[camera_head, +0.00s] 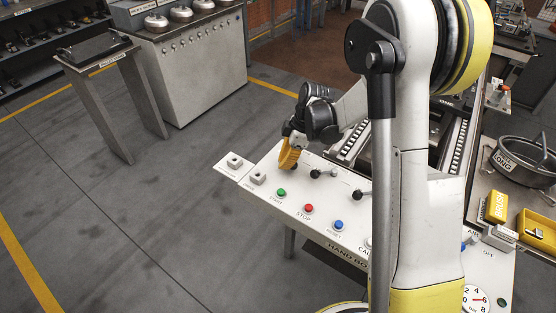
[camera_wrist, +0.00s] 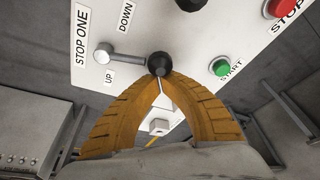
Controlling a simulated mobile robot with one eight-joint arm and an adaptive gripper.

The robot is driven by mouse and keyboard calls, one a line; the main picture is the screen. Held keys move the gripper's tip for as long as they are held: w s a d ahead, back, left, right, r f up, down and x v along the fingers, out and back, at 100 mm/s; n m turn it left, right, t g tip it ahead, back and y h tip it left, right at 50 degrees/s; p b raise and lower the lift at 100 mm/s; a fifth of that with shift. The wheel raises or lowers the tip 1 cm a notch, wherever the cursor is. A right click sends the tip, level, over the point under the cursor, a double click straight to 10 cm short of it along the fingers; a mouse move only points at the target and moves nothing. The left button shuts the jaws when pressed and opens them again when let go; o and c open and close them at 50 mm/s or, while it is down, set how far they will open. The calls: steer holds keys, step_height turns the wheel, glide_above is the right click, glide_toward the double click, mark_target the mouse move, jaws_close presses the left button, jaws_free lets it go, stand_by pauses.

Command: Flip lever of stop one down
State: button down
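The stop one lever (camera_wrist: 128,57) shows in the wrist view, with a metal arm and a black ball knob (camera_wrist: 160,64). Its pivot is by the STOP ONE label (camera_wrist: 81,34), between the UP (camera_wrist: 109,75) and DOWN (camera_wrist: 126,16) labels. The arm points away from STOP ONE, toward my fingertips. My gripper (camera_wrist: 161,78) has orange curved fingers with their tips close together, right at the knob. It appears shut, but a firm grasp on the knob is not clear. In the head view my gripper (camera_head: 289,158) is low over the white panel (camera_head: 315,228) and mostly covers this lever.
Two more black-knobbed levers (camera_head: 322,173) (camera_head: 362,194) stand to the right on the panel. Green start (camera_head: 281,192), red stop (camera_head: 308,209) and blue reset (camera_head: 338,225) buttons lie in front. Open floor (camera_head: 165,220) is at the left.

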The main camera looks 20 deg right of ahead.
steer(key=shift+s+d+n, duration=0.25)
steer(key=shift+s+n, duration=0.05)
steer(key=shift+n, duration=0.2)
steer(key=shift+s+d, duration=0.25)
stand_by(0.3)
steer(key=shift+a+f, duration=0.1)
steer(key=shift+a, duration=0.2)
steer(key=a, duration=0.2)
steer(key=a+b, duration=0.1)
steer(key=shift+w+f, duration=0.25)
steer(key=shift+f, duration=0.1)
steer(key=w+p+v, duration=0.1)
steer(key=p+v, duration=0.3)
steer(key=v, duration=0.6)
steer(key=shift+s, duration=0.25)
steer(key=shift+r, duration=0.15)
